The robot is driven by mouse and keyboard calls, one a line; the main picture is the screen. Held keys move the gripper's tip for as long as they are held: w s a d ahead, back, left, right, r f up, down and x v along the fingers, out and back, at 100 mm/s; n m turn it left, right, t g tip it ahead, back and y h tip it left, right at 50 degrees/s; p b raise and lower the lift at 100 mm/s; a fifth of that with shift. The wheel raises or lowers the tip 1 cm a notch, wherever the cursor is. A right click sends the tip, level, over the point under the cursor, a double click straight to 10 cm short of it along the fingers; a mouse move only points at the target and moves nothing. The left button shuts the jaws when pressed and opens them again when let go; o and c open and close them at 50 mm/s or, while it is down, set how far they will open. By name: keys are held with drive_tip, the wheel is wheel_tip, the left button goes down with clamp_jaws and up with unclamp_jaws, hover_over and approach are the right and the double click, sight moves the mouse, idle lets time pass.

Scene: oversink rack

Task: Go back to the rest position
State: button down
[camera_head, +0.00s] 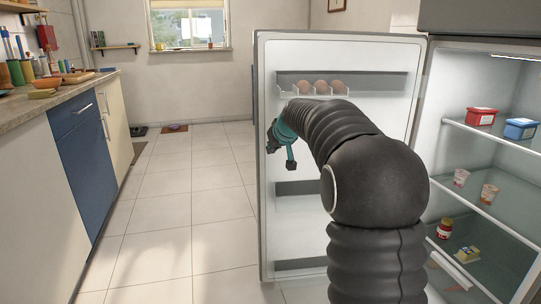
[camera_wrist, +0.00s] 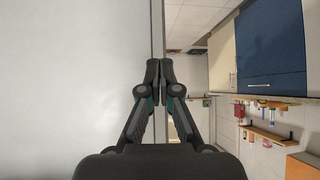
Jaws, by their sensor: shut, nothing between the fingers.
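My gripper (camera_head: 281,150) is at the end of my black ribbed arm, in front of the open fridge door (camera_head: 350,55) and near its left edge in the head view. In the wrist view my gripper (camera_wrist: 159,70) has its two dark fingertips together with nothing between them. The fingertips overlap the edge of a pale flat panel (camera_wrist: 70,70) there. I cannot tell how far the fingers are from it. My arm hides part of the door's inside.
Eggs (camera_head: 321,87) sit in a door rack. The open fridge at right has a red box (camera_head: 481,117), a blue box (camera_head: 520,129), cups and jars on its shelves. A counter (camera_head: 45,108) with dishes stands at left. The tiled floor (camera_head: 180,200) between is clear.

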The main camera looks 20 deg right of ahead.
drive_tip(key=s+a+f+g, duration=0.1)
drive_tip(key=s+a+f, duration=0.1)
drive_tip(key=s, duration=1.3)
drive_tip(key=s+a+f+m+g, duration=0.1)
drive_tip(key=s+f, duration=0.3)
drive_tip(key=s, duration=1.2)
drive_tip(key=s+a+f+g+h, duration=0.1)
drive_tip(key=s+a+f+g, duration=0.1)
drive_tip(key=s, duration=1.4)
drive_tip(key=shift+a+f, duration=0.55)
drive_tip(key=shift+a, duration=0.5)
drive_tip(key=shift+s, duration=0.1)
